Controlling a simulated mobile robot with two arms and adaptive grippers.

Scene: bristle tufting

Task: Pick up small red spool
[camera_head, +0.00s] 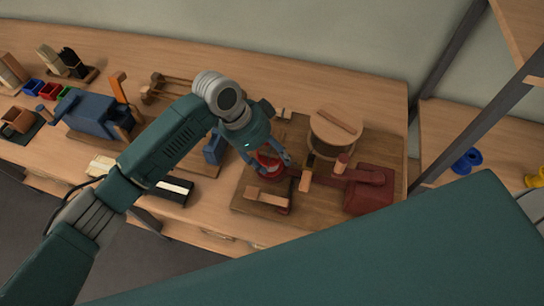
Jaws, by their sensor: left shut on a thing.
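My left gripper (272,164) reaches down over the brown wooden board on the right part of the bench. It is shut on the small red spool (268,163), which shows between its fingers. The fingers hide part of the spool, and I cannot tell whether it is lifted clear of the board. My right gripper is not in view.
A round wooden disc on a stand (335,128) and a dark red block (369,195) stand right of the gripper. A blue machine (95,115) and small coloured bins (50,90) are at left. A large teal surface fills the lower right.

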